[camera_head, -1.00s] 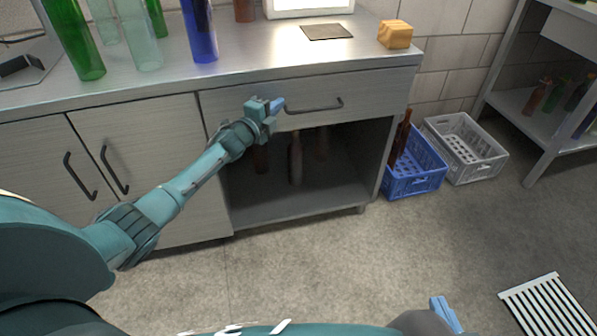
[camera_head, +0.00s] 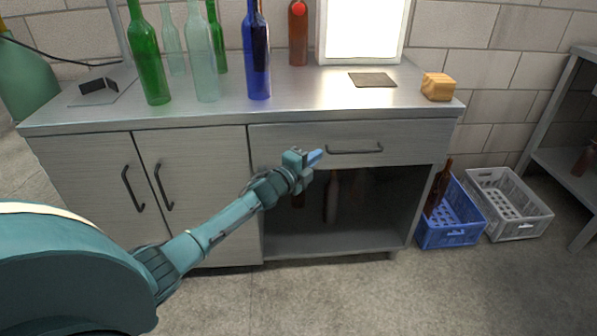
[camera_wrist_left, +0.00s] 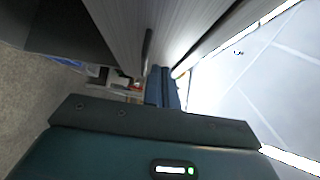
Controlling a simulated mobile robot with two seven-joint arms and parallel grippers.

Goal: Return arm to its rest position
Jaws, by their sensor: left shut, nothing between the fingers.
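My left arm (camera_head: 215,222) reaches in from the lower left toward the front of the counter. My left gripper (camera_head: 316,157) is shut and empty. It is in front of the drawer (camera_head: 400,143), just left of the bar handle (camera_head: 354,150). I cannot tell whether the tips touch the drawer front. In the left wrist view the blue fingers (camera_wrist_left: 163,88) are together, with the dark handle (camera_wrist_left: 147,48) beside them. The drawer looks shut. My right gripper is outside both current views.
Green, clear and blue bottles (camera_head: 257,60) stand on the metal counter (camera_head: 310,97), with a yellow block (camera_head: 438,87) at its right end. Brown bottles stand in the open bay below. A blue crate (camera_head: 452,236) and a grey crate (camera_head: 525,228) sit on the floor at right.

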